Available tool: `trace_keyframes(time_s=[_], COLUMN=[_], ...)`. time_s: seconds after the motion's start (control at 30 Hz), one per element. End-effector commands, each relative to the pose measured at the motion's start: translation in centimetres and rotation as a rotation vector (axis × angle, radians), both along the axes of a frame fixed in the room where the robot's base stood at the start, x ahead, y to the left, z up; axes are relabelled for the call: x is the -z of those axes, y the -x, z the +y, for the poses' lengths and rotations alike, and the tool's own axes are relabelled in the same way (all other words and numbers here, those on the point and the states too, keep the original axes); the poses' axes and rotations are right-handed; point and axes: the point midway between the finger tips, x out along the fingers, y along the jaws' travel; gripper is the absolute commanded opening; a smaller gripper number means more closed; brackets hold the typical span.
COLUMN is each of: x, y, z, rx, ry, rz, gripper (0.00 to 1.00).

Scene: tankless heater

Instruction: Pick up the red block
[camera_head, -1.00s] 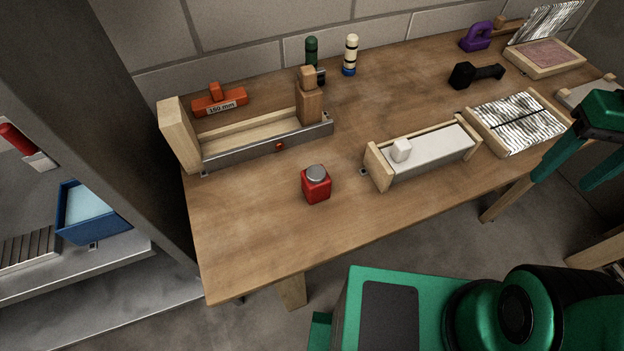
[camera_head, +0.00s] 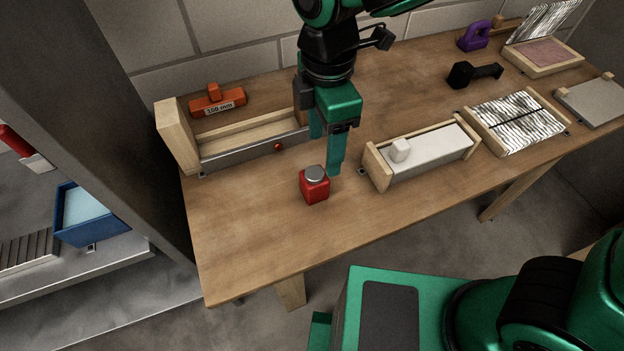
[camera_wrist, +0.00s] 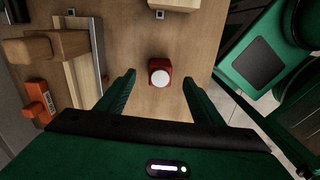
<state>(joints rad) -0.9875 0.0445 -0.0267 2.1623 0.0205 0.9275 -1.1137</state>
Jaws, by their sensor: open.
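The red block (camera_head: 314,189) stands upright on the wooden table, with a round grey disc on its top. In the wrist view the red block (camera_wrist: 160,74) lies ahead of the fingers, roughly midway between their lines. My gripper (camera_head: 325,155) points down over the table, just behind and above the block in the head view. Its two green fingers are apart and empty, and I see no contact with the block. In the wrist view my gripper (camera_wrist: 158,84) also shows spread fingers.
A wooden and metal jig (camera_head: 245,150) with an end board stands left of my gripper. A white-topped box (camera_head: 435,155) with a white knob stands close on the right. An orange 150 mm piece (camera_head: 219,103) lies behind the jig. The table front near the block is clear.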

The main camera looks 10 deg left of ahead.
Motion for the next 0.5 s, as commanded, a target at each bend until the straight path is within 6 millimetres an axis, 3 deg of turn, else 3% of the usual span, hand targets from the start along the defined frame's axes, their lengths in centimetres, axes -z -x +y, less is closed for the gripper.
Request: trace_keyframes(time_s=[0.13,0.5], x=[0.6,5.4], y=[1.1,1.2], z=[1.5,1.6], rx=[-0.074,-0.080], ry=[0.001,0.000], rz=[0.003,0.005], gripper=[0.61,0.61])
